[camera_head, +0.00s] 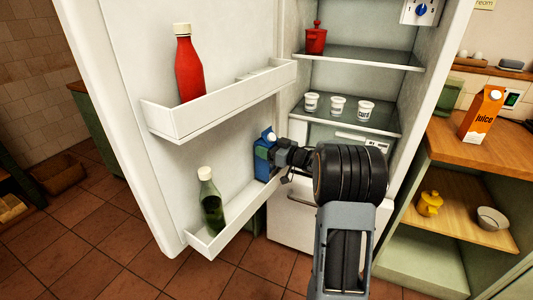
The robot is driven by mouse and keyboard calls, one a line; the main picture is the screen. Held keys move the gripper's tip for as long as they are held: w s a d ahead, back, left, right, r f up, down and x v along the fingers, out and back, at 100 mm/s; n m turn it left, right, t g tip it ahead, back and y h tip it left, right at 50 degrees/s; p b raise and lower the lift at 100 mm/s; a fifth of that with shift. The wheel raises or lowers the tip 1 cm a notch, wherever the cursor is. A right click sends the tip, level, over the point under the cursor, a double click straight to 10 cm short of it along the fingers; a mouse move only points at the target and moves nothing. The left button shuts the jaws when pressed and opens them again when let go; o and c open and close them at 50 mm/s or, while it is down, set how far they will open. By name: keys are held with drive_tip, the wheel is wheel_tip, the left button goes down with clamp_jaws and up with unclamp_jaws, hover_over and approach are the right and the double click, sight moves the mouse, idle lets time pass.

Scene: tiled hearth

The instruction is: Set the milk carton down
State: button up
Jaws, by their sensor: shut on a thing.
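The gripper's far finger and the carton's right part are partly hidden by the wrist. I cannot tell whether the carton's base touches the shelf floor, as the shelf's front wall hides it.
A red bottle (188,65) stands on the upper door shelf (222,102). White cups (338,106) and a red pot (316,38) are inside. An orange juice carton (482,113) stands on the right counter.

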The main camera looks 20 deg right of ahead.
drive_tip(key=shift+w+a+f, duration=0.1)
drive_tip(key=shift+w+f, duration=0.1)
drive_tip(key=shift+f, duration=0.45)
drive_tip(key=shift+f+b, duration=0.15)
drive_tip(key=shift+b, duration=0.15)
drive_tip(key=o, duration=1.6)
drive_tip(key=shift+f, duration=0.1)
